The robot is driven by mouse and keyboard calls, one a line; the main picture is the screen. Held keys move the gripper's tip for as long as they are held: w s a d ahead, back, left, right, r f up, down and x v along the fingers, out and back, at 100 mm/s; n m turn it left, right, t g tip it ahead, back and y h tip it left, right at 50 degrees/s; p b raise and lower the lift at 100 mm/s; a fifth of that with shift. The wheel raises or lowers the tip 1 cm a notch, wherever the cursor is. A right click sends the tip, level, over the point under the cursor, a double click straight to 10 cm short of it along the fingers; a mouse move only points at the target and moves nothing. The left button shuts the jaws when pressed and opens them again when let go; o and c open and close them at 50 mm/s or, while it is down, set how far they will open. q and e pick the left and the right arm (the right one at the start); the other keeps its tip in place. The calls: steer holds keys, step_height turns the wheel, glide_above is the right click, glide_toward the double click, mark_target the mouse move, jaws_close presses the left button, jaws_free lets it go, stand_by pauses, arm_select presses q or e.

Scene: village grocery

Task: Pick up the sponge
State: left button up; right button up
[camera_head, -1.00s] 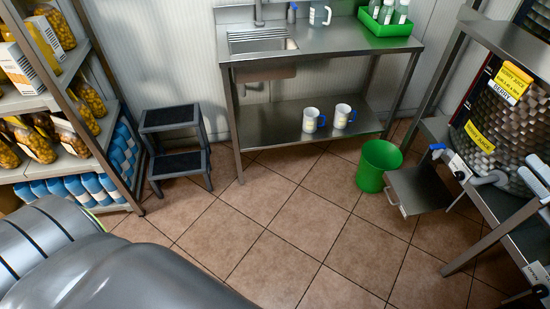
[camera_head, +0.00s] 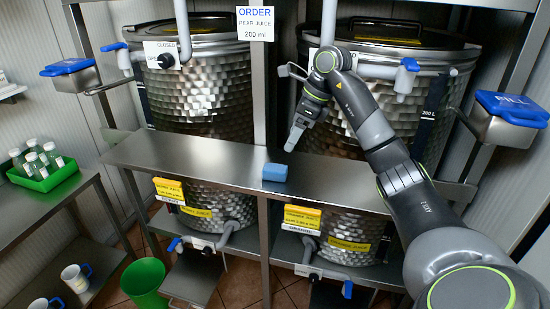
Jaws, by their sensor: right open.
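The sponge (camera_head: 275,172) is a small blue block. It lies flat on the narrow steel shelf (camera_head: 180,152) in front of the two large tanks, near the shelf's front edge. My right gripper (camera_head: 291,144) comes in from the right and points down, above and behind the sponge in the picture. It is open and empty, apart from the sponge. My left gripper is not in view.
Dimpled metal tanks (camera_head: 202,95) stand behind the shelf, with a steel post (camera_head: 260,80) between them. An order sign (camera_head: 255,24) hangs above. A green crate of bottles (camera_head: 45,174) and a green bin (camera_head: 145,281) are at left. The shelf left of the sponge is clear.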

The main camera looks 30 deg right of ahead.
steer(key=b, duration=0.4)
glide_above(276, 168)
steer(key=s+d, duration=0.2)
step_height(276, 168, down, 4)
steer(key=shift+d+f, duration=0.1)
steer(key=shift+w+a+f+p, duration=0.15)
steer(key=shift+a+p, duration=0.05)
steer(key=shift+p, duration=0.45)
steer(key=shift+w+a+f, duration=0.1)
steer(key=shift+a+f, duration=0.05)
steer(key=shift+f, duration=0.15)
steer(key=shift+a+f+p, duration=0.2)
steer(key=shift+f+p, duration=0.3)
steer(key=shift+p, duration=0.25)
steer(key=p+x, duration=0.1)
steer(key=x, duration=0.2)
steer(key=shift+w+d+f+p, duration=0.15)
steer(key=shift+w+f+p, duration=0.05)
steer(key=shift+p, duration=0.2)
steer(key=shift+w+f, duration=0.1)
steer(key=shift+f, duration=0.3)
